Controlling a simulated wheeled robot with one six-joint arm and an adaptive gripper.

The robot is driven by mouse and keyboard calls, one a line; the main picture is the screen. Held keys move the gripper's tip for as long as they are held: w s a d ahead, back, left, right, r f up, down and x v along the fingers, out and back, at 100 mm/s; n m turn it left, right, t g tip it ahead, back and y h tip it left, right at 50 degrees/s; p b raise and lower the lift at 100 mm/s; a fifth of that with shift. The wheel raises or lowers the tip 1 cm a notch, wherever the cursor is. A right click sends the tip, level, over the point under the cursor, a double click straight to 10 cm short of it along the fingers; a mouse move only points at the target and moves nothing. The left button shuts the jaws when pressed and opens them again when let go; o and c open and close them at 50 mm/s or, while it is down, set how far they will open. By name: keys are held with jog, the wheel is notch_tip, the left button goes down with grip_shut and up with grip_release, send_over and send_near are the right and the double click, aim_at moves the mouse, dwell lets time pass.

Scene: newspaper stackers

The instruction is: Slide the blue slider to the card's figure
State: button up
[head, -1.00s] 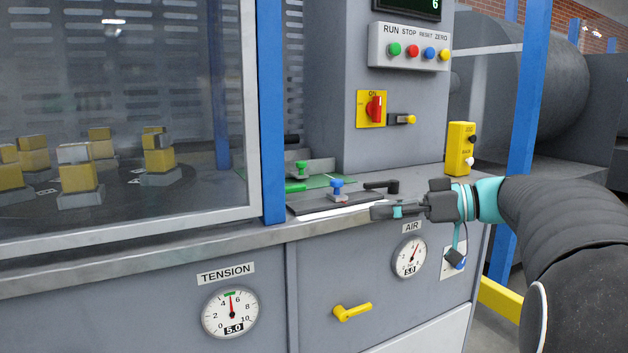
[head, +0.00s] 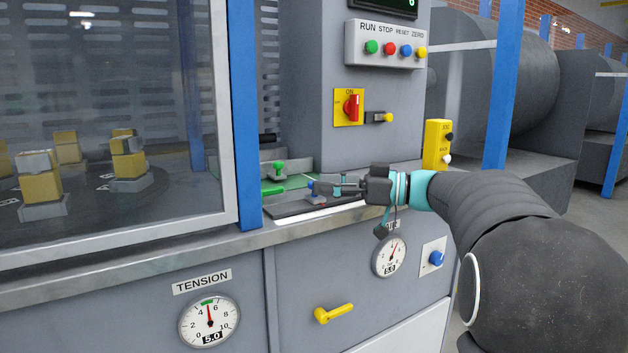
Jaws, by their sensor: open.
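The blue slider (head: 311,186) stands on a dark plate (head: 283,209) on the machine's ledge. My gripper (head: 322,187) reaches in from the right, its fingers pointing left at the slider. The fingers overlap the slider's right side in the view, and I cannot tell whether they touch it. The gripper is open. A green slider (head: 279,168) stands behind and to the left of the blue one, by a green strip. The card's figure cannot be made out, and my gripper hides part of the plate.
A glass-fronted enclosure with a blue post (head: 245,115) stands close on the left. A button panel (head: 388,45) and red switch (head: 351,107) are on the column above. A yellow box (head: 437,145) stands behind my arm. Gauges and a yellow lever (head: 333,313) are below the ledge.

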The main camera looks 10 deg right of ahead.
jog(key=shift+x, duration=1.45)
grip_shut()
